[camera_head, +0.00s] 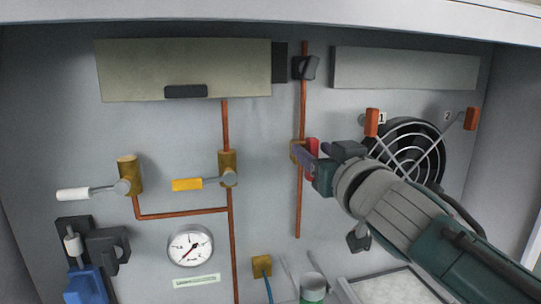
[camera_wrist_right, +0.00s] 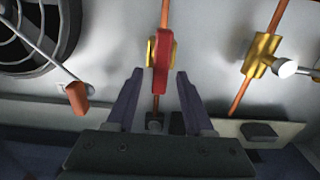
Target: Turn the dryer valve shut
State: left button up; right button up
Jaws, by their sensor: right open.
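A red valve handle (camera_head: 312,147) sits on a brass body (camera_head: 295,151) on the right-hand vertical copper pipe. No label shows which valve is the dryer valve. My right gripper (camera_head: 306,160) is open at this red handle and partly covers it. In the right wrist view the red handle (camera_wrist_right: 162,62) lies roughly along its pipe, between the open fingers (camera_wrist_right: 160,75), with a gap on each side. A yellow-handled valve (camera_head: 187,184) and a white-handled valve (camera_head: 74,194) stand to the left, their handles pointing left. My left gripper is not in view.
A fan (camera_head: 430,150) with a wire guard and two orange-tipped levers (camera_head: 372,122) is right of the pipe. A pressure gauge (camera_head: 190,246) is at lower left. A black fitting (camera_head: 306,67) sits on the pipe above. A blue device (camera_head: 86,285) is at the bottom left.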

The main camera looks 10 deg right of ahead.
jog(key=shift+c, duration=0.2)
grip_shut()
dwell(0.5)
